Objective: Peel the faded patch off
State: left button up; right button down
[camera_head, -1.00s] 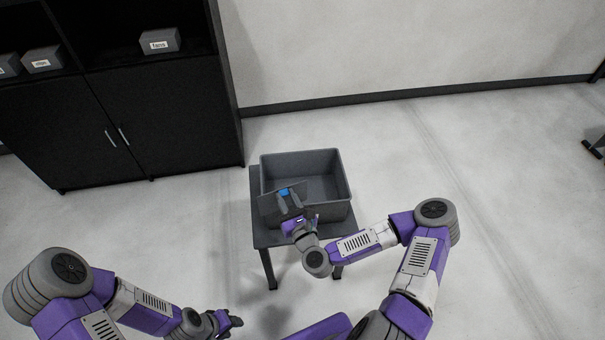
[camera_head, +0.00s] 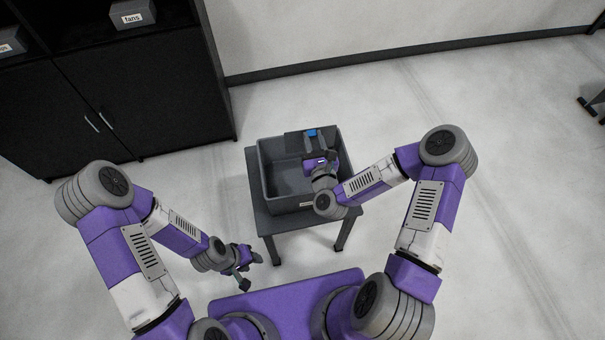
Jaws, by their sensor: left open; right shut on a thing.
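My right gripper (camera_head: 319,146) is over a grey bin (camera_head: 283,204), its fingers pointing to the back. It is shut on a small blue piece (camera_head: 311,133) at the edge of a thin dark grey panel (camera_head: 293,144). The panel is over the back part of the bin; I cannot tell if it touches the bin. Whether the blue piece or the panel is the faded patch is too small to tell. My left gripper (camera_head: 253,272) is open and empty, in front of the table at the left, away from the bin.
The bin stands on a small dark table (camera_head: 264,222) and has a pale label on its front. A black cabinet (camera_head: 130,105) with labelled grey boxes (camera_head: 133,14) stands at the back left.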

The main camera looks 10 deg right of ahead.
notch_tip(320, 180, down, 6)
jog(key=b, duration=0.4)
jog(key=shift+r, duration=0.1)
jog(key=c, duration=0.8)
grip_release()
jog(key=s, duration=0.7)
jog(key=shift+s+a+p, duration=0.1)
jog(key=shift+s+p, duration=0.2)
